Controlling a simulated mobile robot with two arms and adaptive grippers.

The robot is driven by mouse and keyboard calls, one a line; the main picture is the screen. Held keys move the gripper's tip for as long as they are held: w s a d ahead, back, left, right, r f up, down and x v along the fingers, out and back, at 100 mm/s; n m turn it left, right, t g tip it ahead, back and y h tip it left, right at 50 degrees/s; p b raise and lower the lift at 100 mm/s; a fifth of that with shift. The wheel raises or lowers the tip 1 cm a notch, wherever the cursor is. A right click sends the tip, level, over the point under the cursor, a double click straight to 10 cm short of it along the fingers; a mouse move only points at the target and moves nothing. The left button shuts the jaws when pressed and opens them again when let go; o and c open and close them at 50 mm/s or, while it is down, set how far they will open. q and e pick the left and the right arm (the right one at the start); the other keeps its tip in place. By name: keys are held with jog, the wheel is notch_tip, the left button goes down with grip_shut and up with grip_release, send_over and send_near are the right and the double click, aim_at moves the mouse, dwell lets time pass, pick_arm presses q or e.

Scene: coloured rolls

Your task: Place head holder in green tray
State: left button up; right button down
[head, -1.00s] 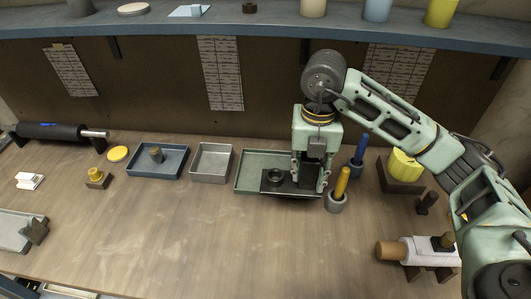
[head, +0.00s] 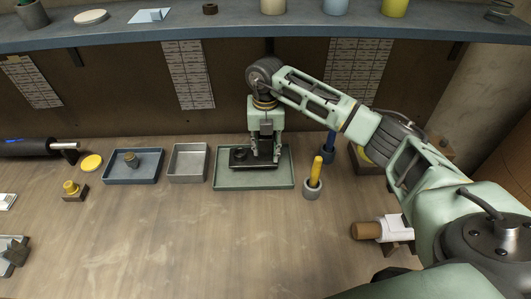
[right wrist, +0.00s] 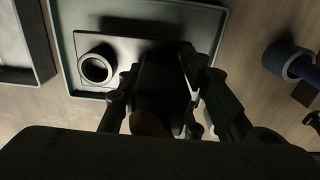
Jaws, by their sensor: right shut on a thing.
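The head holder (head: 240,158) is a dark flat plate with a black ring on its left part. It is over the floor of the green tray (head: 270,183), within the rim. I cannot tell whether it touches the tray floor. My right gripper (head: 264,158) is above the tray, pointing down, shut on the holder's dark upright part. In the right wrist view the ring (right wrist: 97,68) and the tray rim (right wrist: 223,25) show, and the fingers (right wrist: 160,95) close around the dark block. My left gripper is not in view.
A grey tray (head: 187,177) and a blue tray (head: 130,181) with a small part stand to the left. A grey cup with a yellow handle (head: 314,180) and a blue-handled one (head: 330,150) stand close right.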

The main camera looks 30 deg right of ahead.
aim_at(266, 156)
notch_tip(266, 156, down, 3)
jog(key=shift+f+p, duration=0.2)
jog(key=shift+p, duration=0.35)
jog(key=shift+f, duration=0.2)
jog(key=c, duration=1.6)
grip_release()
jog(key=shift+c, duration=0.2)
jog(key=o, duration=0.4)
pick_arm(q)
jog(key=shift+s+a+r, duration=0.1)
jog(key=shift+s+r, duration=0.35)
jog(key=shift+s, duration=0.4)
pick_arm(e)
jog(key=shift+s, duration=0.1)
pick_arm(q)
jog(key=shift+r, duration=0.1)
pick_arm(e)
jog(key=shift+r, duration=0.15)
